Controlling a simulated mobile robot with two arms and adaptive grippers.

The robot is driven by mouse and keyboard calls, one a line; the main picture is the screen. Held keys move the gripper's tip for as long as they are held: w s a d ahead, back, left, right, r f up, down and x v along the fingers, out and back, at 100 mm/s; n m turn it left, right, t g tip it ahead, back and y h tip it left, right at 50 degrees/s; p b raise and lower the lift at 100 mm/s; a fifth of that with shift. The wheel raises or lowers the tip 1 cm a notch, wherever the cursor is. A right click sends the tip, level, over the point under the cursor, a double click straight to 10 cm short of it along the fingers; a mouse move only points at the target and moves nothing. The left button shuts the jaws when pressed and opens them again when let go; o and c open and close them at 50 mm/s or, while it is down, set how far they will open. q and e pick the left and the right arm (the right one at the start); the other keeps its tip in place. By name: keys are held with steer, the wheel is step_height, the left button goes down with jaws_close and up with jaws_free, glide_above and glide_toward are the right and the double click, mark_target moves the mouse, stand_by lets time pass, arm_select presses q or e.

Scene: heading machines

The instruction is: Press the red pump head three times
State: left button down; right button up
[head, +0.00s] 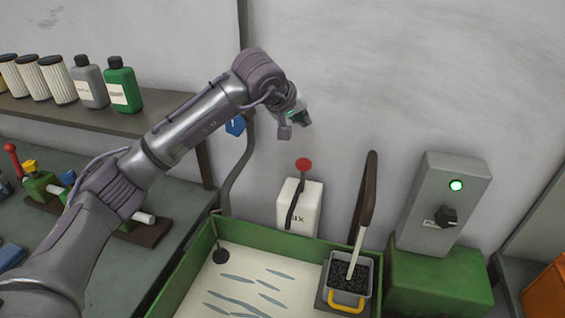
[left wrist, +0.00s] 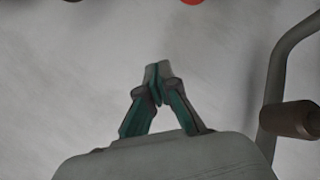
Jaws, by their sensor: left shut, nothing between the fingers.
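The red pump head (head: 303,164) is a round knob on top of a white container (head: 300,206) with partly readable lettering, standing against the grey wall behind the green tray. A dark spout runs down the container's front. My left gripper (head: 303,118) is above the red pump head in the head view, apart from it, and tilted. In the left wrist view its fingers (left wrist: 157,86) are shut together with nothing between them. A red piece shows at the top edge of that view, mostly cut off; I cannot tell whether it is the pump head. My right gripper is not in view.
A green-rimmed tray (head: 186,268) holds a pale surface with grey marks. A bin of dark grains (head: 346,283) with a yellow handle stands at its right. A grey switch box (head: 447,195) with a lit green lamp stands further right. A curved pipe (head: 238,170) rises left of the container.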

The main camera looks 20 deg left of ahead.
arm_select(q)
steer(key=b, duration=0.5)
glide_above(302, 162)
step_height(302, 162, down, 8)
steer(key=shift+s+r, duration=0.1)
steer(key=shift+f+b, duration=0.3)
steer(key=shift+f, duration=0.2)
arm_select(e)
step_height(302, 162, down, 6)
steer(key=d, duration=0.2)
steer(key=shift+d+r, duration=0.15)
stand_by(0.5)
arm_select(q)
steer(key=shift+f+b, duration=0.45)
steer(key=shift+b, duration=0.1)
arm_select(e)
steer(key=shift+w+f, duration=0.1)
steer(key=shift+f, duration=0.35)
